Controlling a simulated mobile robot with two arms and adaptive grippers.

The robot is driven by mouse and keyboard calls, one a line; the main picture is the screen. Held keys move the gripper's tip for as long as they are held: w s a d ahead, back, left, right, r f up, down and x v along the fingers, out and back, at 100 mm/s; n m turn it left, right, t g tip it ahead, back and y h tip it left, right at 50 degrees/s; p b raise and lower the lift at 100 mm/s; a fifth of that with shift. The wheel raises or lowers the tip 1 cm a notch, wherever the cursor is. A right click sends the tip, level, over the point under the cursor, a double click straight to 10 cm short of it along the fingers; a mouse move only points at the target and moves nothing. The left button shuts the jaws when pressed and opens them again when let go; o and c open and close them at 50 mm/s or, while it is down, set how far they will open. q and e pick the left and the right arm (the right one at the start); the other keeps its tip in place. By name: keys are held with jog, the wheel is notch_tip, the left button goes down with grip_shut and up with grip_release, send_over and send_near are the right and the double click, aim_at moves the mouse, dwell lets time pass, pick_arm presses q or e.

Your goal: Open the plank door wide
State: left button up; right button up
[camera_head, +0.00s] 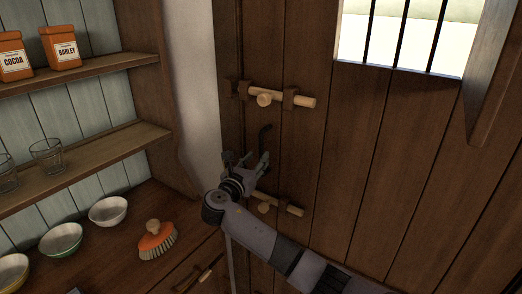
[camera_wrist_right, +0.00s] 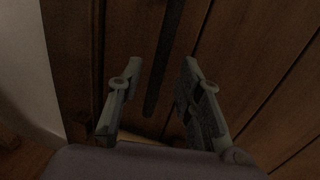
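The dark plank door (camera_head: 345,170) fills the right half of the head view and has a barred window at its top. An upper wooden bolt (camera_head: 300,99) and a lower wooden bolt (camera_head: 290,208) sit near its left edge. A dark curved door handle (camera_head: 264,136) is between them. My right gripper (camera_head: 252,160) is just below and in front of the handle. In the wrist view the right gripper (camera_wrist_right: 160,75) is open, with the dark handle bar (camera_wrist_right: 160,70) showing between its fingers, farther off. I see no contact. My left gripper is not in view.
A shelf unit stands left of the door, with cocoa (camera_head: 12,55) and barley (camera_head: 61,48) boxes and glasses (camera_head: 47,154). Below are bowls (camera_head: 108,211) and an orange brush (camera_head: 157,240) on a wooden counter. A pale wall (camera_head: 195,80) separates shelves and door.

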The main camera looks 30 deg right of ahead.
aim_at(260, 155)
jog(key=shift+p+x, duration=0.35)
jog(key=shift+x, duration=1.8)
grip_shut()
